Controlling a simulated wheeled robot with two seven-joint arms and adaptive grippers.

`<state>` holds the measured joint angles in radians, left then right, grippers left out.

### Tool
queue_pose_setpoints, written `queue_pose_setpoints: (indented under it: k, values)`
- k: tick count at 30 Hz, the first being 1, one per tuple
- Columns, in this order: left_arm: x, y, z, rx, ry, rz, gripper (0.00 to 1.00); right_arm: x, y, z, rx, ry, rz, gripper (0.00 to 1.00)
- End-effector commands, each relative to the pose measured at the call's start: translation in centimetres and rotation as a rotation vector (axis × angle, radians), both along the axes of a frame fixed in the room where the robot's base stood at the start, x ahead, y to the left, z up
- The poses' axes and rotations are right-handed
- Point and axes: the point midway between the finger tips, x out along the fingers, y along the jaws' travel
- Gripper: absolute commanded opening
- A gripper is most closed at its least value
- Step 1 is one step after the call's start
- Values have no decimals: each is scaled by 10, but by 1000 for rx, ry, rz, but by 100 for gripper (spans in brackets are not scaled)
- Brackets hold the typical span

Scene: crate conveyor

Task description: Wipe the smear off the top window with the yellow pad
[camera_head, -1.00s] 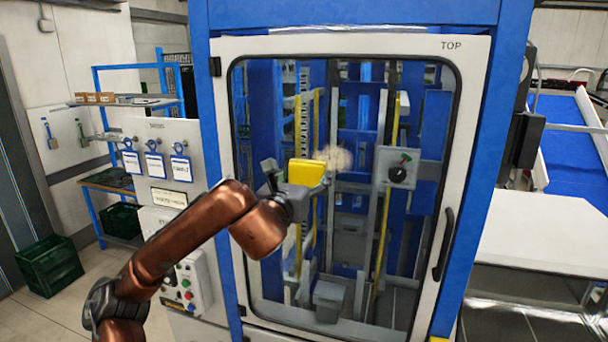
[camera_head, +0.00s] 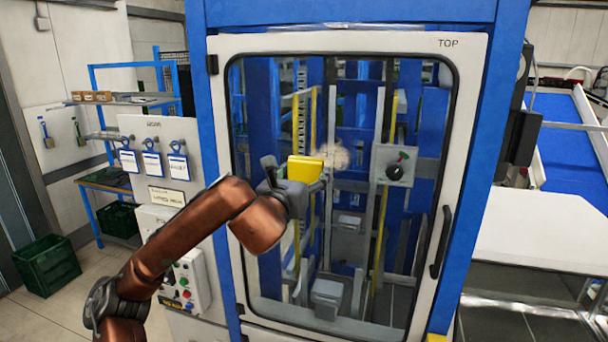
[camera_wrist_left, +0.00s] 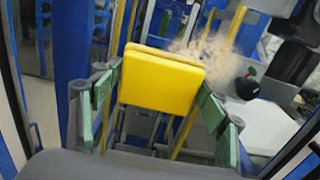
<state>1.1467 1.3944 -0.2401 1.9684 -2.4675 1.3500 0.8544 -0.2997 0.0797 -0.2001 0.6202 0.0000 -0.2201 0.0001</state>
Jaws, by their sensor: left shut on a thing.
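The yellow pad (camera_head: 305,169) is held in my left gripper (camera_head: 296,180), in front of the top window (camera_head: 350,230). In the left wrist view the pad (camera_wrist_left: 160,82) sits between the green-lined fingers of the gripper (camera_wrist_left: 160,95). The smear (camera_head: 335,156) is a beige, cloudy patch on the glass, just right of the pad. It also shows in the left wrist view (camera_wrist_left: 205,56), partly behind the pad's upper right corner. I cannot tell whether the pad touches the glass. My right gripper is not in view.
The window's white frame is marked TOP and has a black handle (camera_head: 441,243) on its right. A panel with hanging tags (camera_head: 152,163) and buttons stands at the left. A white table (camera_head: 540,230) and a blue conveyor (camera_head: 568,150) are at the right.

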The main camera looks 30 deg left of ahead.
Motion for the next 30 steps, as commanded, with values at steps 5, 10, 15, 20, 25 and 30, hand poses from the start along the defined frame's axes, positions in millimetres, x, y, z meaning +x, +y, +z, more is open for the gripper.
queue_pose_setpoints:
  k: [5, 10, 15, 20, 25, 30]
  values:
    - [3, 1, 0, 0, 0, 1, 49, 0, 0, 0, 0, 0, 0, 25]
    - [7, 2, 0, 0, 0, 1, 49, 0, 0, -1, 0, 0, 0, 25]
    - [10, 2, 0, 0, 0, 0, 49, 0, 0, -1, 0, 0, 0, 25]
    - [13, 3, 0, -1, 0, 0, 49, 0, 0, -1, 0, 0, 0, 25]
    - [14, 1, 0, -1, 0, -1, 49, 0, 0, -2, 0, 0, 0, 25]
    - [16, -13, -1, -1, -1, -3, 49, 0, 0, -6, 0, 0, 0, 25]
